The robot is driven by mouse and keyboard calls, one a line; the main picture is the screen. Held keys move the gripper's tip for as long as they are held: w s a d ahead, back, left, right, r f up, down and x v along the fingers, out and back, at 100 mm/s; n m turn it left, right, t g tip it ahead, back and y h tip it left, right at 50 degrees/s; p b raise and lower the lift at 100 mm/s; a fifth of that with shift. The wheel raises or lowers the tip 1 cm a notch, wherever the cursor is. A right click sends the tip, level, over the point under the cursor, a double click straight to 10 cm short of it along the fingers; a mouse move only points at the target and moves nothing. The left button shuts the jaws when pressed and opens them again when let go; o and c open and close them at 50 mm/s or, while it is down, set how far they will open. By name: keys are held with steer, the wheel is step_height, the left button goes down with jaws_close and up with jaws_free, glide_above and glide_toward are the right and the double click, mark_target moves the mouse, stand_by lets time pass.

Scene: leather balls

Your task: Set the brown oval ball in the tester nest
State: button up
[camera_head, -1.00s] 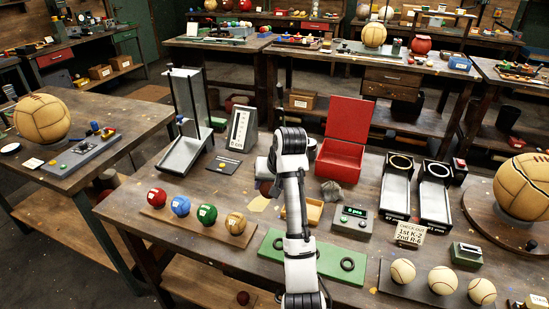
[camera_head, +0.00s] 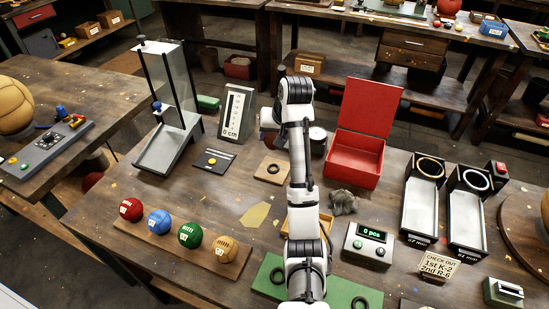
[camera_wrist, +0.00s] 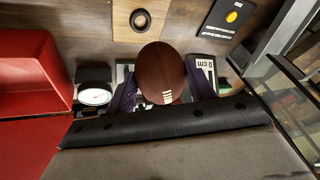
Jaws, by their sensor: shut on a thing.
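In the head view my arm hides most of the gripper; a brown bit of the ball (camera_head: 267,137) shows left of the arm. A wooden square with a dark ring (camera_head: 272,169), which looks like the tester nest, lies on the bench. It also shows in the wrist view (camera_wrist: 140,18), apart from the ball and just beyond it. The ring looks empty.
An upright 0 cm display (camera_head: 236,113) and a glass-sided tester (camera_head: 172,110) stand at left. A round white-faced gauge (camera_wrist: 95,95) and an open red box (camera_head: 354,162) are close by. Several coloured balls (camera_head: 189,235) sit on a front rack. A black card (camera_head: 214,161) lies flat.

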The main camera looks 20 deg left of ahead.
step_height(320, 180, down, 10)
steer(key=shift+r+p, duration=0.1)
steer(key=shift+p, duration=0.55)
steer(key=shift+f, duration=0.25)
steer(key=o, duration=1.1)
steer(key=shift+v, duration=6.2)
